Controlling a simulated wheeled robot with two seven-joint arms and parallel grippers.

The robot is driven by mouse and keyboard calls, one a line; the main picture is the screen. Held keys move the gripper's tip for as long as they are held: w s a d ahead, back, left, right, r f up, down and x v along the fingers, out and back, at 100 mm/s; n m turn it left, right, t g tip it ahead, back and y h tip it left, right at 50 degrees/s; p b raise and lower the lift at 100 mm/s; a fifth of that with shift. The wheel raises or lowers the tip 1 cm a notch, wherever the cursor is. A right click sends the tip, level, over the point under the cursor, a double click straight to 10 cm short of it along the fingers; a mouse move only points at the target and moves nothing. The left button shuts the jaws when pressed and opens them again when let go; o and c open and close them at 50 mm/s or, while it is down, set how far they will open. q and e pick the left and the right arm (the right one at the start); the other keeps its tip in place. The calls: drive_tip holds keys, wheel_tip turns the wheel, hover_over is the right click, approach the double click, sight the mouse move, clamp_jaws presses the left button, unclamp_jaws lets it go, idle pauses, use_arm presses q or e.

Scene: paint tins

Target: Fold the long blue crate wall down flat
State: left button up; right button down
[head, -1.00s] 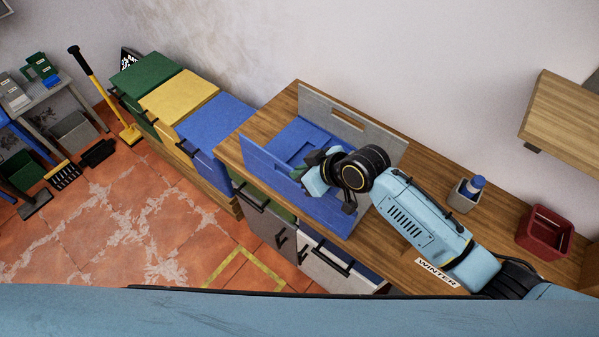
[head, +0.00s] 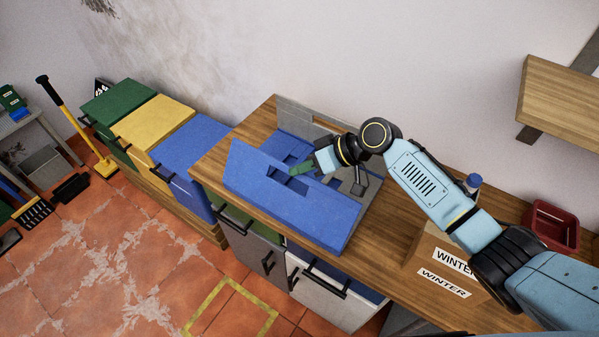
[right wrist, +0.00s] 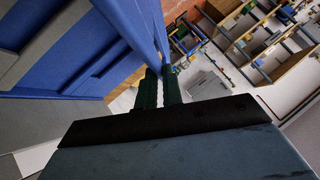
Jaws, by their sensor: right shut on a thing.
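My right gripper (head: 304,169), with green fingers, is at the wall's top edge near the slot, shut on the wall. In the right wrist view the green fingers (right wrist: 158,90) meet the edge of the blue wall (right wrist: 135,35). My left gripper is not in view.
The crate stands on a wooden counter (head: 385,240). A cardboard box labelled WINTER (head: 425,255), a red bin (head: 551,226) and a blue-capped bottle (head: 474,181) are to the right. Blue, yellow (head: 153,128) and green bins stand left. A wooden shelf (head: 560,100) juts out upper right.

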drive_tip(key=shift+w+d+f, duration=0.1)
drive_tip(key=shift+d+f, duration=0.05)
drive_tip(key=c, duration=1.6)
unclamp_jaws()
drive_tip(key=shift+o, duration=0.2)
drive_tip(key=v, duration=1.3)
drive_tip(key=shift+d, duration=0.1)
